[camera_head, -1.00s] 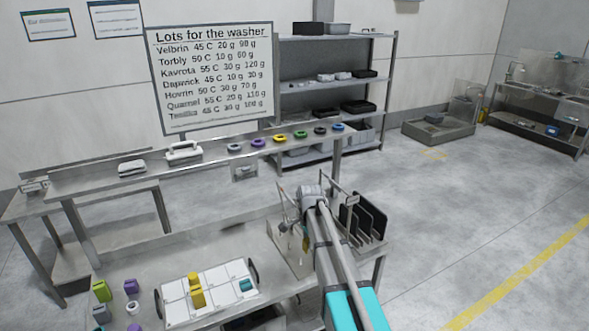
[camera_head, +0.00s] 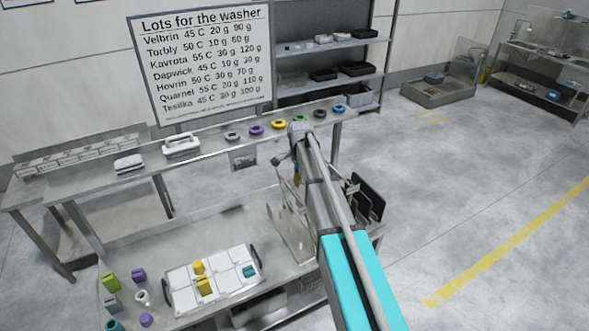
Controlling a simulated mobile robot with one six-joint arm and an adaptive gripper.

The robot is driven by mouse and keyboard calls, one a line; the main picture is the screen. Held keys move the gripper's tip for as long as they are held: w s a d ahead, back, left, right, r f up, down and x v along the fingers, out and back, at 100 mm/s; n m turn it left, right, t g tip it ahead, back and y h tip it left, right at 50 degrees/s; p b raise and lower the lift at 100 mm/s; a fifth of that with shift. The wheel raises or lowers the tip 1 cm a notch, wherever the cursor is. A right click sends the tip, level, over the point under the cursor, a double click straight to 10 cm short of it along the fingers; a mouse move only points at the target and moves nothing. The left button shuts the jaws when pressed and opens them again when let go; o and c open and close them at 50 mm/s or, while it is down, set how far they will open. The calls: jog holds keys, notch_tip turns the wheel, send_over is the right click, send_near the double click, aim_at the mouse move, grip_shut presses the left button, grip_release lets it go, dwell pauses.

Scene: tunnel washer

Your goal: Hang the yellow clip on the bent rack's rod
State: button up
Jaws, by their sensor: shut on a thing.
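The end of my arm shows only as a grey joint (camera_head: 300,128) and a small dark part to its left. My gripper's fingers are hidden, perhaps behind the arm, and I cannot see what they hold. A thin-rodded metal rack (camera_head: 291,222) stands at the right part of the near table, partly covered by my arm; its rod and any bend are too small to make out. No yellow clip can be told for sure. Two yellow pieces, one farther back (camera_head: 198,267) and one nearer (camera_head: 204,287), stand on the white sectioned tray (camera_head: 180,299).
Green (camera_head: 110,281), purple (camera_head: 138,275) and other small pieces lie left of the tray. A black slotted holder (camera_head: 366,196) is right of my arm. Coloured rings, one yellow (camera_head: 278,124), line the long back bench (camera_head: 215,147). Open floor lies to the right.

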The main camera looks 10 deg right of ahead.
jog(key=shift+a+f, duration=0.1)
jog(key=shift+a, duration=0.05)
dwell(0.3)
jog(key=shift+f+b, duration=0.15)
jog(key=shift+b, duration=0.25)
jog(key=b, duration=0.5)
send_over(298, 199)
notch_tip(298, 199, down, 5)
jog(key=shift+f, duration=0.2)
jog(key=shift+f+b, duration=0.3)
jog(key=shift+b, duration=0.15)
jog(key=shift+f+b, duration=1.65)
jog(key=shift+b, duration=0.05)
jog(key=shift+s, duration=0.15)
jog(key=shift+o, duration=0.2)
jog(key=shift+s, duration=0.15)
jog(key=shift+f+b, duration=0.1)
jog(key=shift+b, duration=0.2)
jog(key=shift+c, duration=0.7)
jog(key=shift+s, duration=0.15)
grip_shut()
